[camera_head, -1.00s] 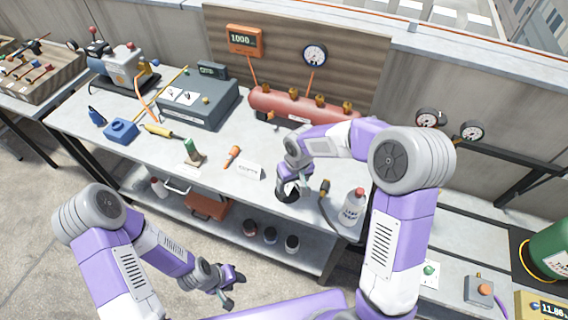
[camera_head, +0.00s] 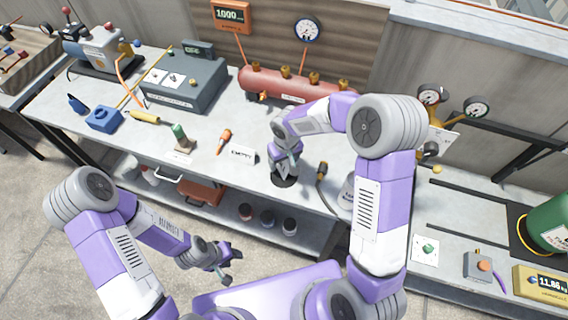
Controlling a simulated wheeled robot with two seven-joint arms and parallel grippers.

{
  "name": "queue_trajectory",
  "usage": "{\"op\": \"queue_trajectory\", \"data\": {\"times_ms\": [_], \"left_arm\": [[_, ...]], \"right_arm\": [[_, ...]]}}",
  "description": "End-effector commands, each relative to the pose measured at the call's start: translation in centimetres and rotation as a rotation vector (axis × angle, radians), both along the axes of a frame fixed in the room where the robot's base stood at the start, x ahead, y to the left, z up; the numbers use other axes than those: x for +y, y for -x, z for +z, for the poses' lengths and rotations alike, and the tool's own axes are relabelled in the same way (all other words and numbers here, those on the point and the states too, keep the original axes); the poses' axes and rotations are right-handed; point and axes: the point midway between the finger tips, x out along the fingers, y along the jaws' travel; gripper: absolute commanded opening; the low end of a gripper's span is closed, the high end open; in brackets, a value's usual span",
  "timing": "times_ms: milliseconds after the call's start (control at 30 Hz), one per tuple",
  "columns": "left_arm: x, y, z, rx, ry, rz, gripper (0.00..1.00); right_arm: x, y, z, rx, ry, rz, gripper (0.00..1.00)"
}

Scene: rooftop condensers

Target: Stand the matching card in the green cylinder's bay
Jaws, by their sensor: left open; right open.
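The green cylinder (camera_head: 550,224) stands at the far right, cut by the picture edge, with a white label. Its bay shows as a dark-edged area (camera_head: 517,232) on the right bench. A small white card reading EMPTY (camera_head: 241,153) stands on the middle bench. Another small pale card (camera_head: 181,157) is by a green-topped object; its print is too small to read. My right gripper (camera_head: 285,172) is open over the bench, right of the EMPTY card and apart from it, by a dark round shape. My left gripper (camera_head: 226,266) is open and empty in front of the bench.
A white bottle (camera_head: 346,192) is partly hidden by my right arm. A red manifold (camera_head: 290,84) and a grey case (camera_head: 184,84) stand behind. A tag (camera_head: 438,141) hangs below the gauges. A yellow scale display (camera_head: 543,284) is at the lower right.

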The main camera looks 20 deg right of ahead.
Motion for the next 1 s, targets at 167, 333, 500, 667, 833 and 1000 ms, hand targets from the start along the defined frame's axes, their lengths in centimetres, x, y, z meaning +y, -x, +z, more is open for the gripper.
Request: {"op": "queue_trajectory", "data": {"times_ms": [167, 333, 500, 667, 833, 1000], "left_arm": [[-0.01, 0.00, 0.07, 0.000, 0.000, 0.000, 0.43], [-0.01, -0.01, -0.08, 0.000, 0.000, 0.000, 0.43], [-0.01, -0.01, -0.36, 0.000, 0.000, 0.000, 0.43], [0.00, 0.00, -0.55, 0.000, 0.000, 0.000, 0.43], [-0.01, -0.01, -0.54, 0.000, 0.000, 0.000, 0.43], [-0.01, 0.00, -0.53, 0.000, 0.000, 0.000, 0.43]], "right_arm": [[0.00, -0.02, 0.12, -0.001, 0.000, 0.000, 0.71], [0.01, -0.01, 0.01, -0.001, 0.000, 0.000, 0.71], [0.02, -0.01, -0.22, -0.001, 0.000, 0.001, 0.71], [0.02, -0.01, -0.37, -0.001, 0.000, 0.001, 0.71], [0.02, -0.02, -0.34, -0.001, 0.000, 0.001, 0.71], [0.01, -0.01, -0.34, -0.001, 0.000, 0.001, 0.61]]}}
